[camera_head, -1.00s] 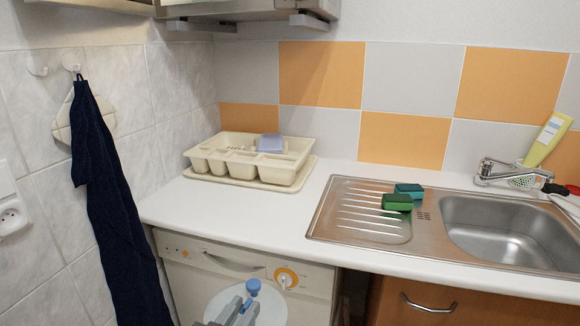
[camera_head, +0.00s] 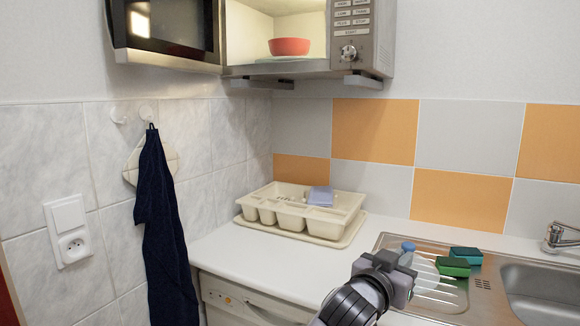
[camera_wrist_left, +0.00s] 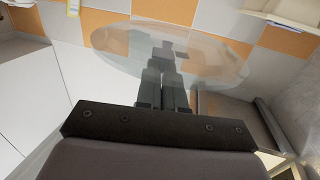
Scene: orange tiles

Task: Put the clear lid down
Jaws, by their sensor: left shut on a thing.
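The clear lid (camera_head: 428,279) is a see-through disc with a blue knob (camera_head: 408,247). My left gripper (camera_head: 407,265) is shut on the lid near its knob. The lid shows in front of the sink's ribbed drainboard in the head view; its height above the counter is hard to tell. In the left wrist view the clear lid (camera_wrist_left: 215,62) spreads wide and tilted beyond the fingers of my left gripper (camera_wrist_left: 165,62). My right gripper is not in view.
The white counter (camera_head: 265,265) has bare room left of the sink (camera_head: 395,241). A cream cutlery tray (camera_head: 345,222) stands at the back. Green and blue sponges (camera_head: 453,266) lie on the drainboard. Above, an open microwave (camera_head: 365,45) holds a red bowl (camera_head: 289,46). A dark towel (camera_head: 163,235) hangs left.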

